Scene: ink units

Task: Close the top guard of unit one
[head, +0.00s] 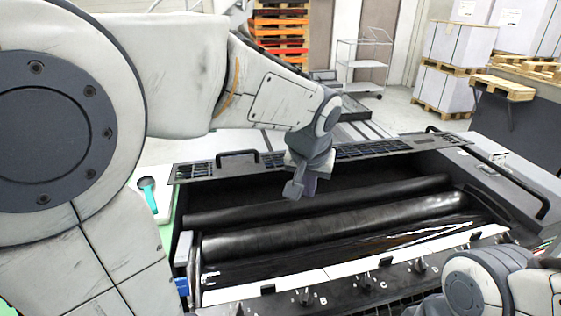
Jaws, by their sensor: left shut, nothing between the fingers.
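The ink unit (330,270) stands in front of me with its top open, and dark rollers (335,226) show inside. A dark grilled panel (372,149), which looks like the top guard, lies along the far edge of the opening. A black handle (237,154) stands on its left part, and another is at its far right. My left gripper (296,190) is shut and empty, pointing down over the far side of the opening, in front of the panel and right of the left handle. I cannot tell whether it touches anything. My right arm shows at lower right; its gripper is out of view.
A long black rail (500,178) runs along the unit's right side. A row of lettered knobs (365,278) lines the front. A turquoise tool (148,192) lies on a pale surface at left. Behind are a white cart (362,65) and stacked boxes on pallets (452,65).

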